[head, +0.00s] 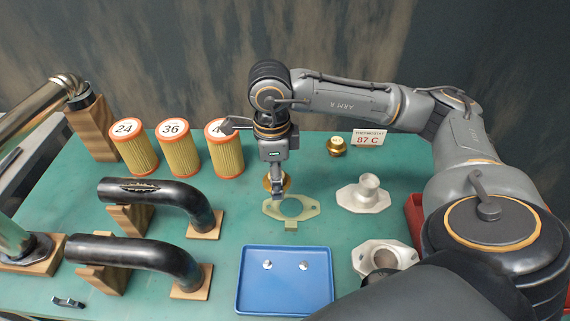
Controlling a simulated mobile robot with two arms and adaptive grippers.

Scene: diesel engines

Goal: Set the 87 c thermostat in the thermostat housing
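A small brass thermostat (336,145) stands at the back right of the bench, beside a card reading 87 C (368,138). A pale metal housing part with a round opening (360,255) lies at the front right, partly hidden by my arm. A metal cover with a raised neck (374,196) sits behind it. My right gripper (278,193) points down at mid-bench, at the back edge of a flat gasket (312,209). A brass round piece (286,181) shows around its fingers; I cannot tell whether they grip it. My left gripper is out of view.
Several orange-ended filters (180,156) stand at the back left. Two black curved pipes (125,252) rest on wooden blocks at the left. A blue tray (285,290) with two small metal pieces lies at the front. A red container edge (413,215) shows at the right.

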